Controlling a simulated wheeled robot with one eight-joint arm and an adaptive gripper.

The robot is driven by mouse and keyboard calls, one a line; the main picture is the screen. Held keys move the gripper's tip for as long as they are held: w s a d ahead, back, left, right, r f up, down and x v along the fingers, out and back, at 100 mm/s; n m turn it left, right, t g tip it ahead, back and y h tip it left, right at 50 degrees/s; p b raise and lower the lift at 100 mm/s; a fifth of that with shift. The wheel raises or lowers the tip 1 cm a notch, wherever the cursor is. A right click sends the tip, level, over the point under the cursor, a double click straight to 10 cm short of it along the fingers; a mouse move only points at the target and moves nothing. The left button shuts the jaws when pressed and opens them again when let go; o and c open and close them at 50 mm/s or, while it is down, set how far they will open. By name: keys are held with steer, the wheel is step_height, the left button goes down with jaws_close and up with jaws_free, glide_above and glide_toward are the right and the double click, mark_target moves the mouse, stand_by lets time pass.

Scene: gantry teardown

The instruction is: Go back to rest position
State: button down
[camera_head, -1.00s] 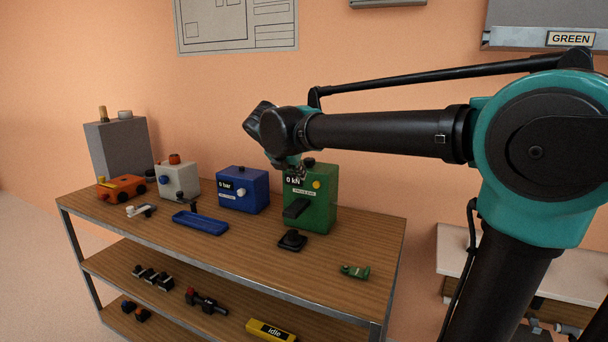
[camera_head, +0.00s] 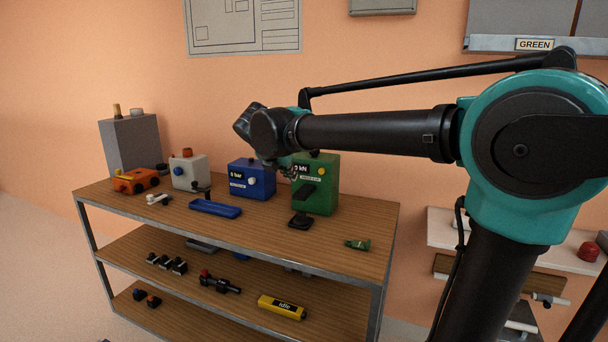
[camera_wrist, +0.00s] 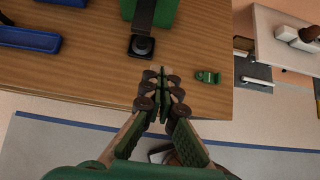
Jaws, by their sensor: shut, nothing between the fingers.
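My gripper (camera_wrist: 160,84) is shut and empty in the wrist view, its fingertips together above the front edge of the wooden bench top. In the head view my gripper (camera_head: 290,172) is small and partly hidden by my wrist, in front of the blue and green boxes. The green box (camera_head: 324,190) reads "0 kN" and has a black lever and a black base plate (camera_head: 300,222) in front. The wrist view shows that black plate (camera_wrist: 141,47) just beyond the fingertips, and a small green part (camera_wrist: 208,77) to the right. Nothing is held.
The shelf bench (camera_head: 345,225) also carries a blue box (camera_head: 251,183), a white box (camera_head: 188,173), an orange device (camera_head: 136,181) and a blue tray (camera_head: 215,209). Lower shelves hold a yellow "Idle" bar (camera_head: 282,307) and small parts. A white side table (camera_head: 480,238) stands at right.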

steer(key=s+d+f+m+g+y, duration=0.15)
steer(key=s+d+f+m, duration=0.25)
steer(key=d+f+m, duration=0.4)
steer(key=s+d+f+m+g, duration=0.2)
steer(key=s+d+f+m, duration=0.2)
steer(key=d+f+m, duration=0.4)
steer(key=s+d+f+m+y, duration=0.1)
steer(key=s+d+f+m, duration=0.2)
steer(key=s+f+m, duration=0.4)
steer(key=s+d+f+m+y, duration=0.1)
steer(key=s+d+f+m, duration=0.3)
steer(key=s+f+m, duration=0.4)
steer(key=shift+s+f, duration=0.35)
steer(key=shift+f, duration=0.1)
steer(key=shift+g, duration=0.25)
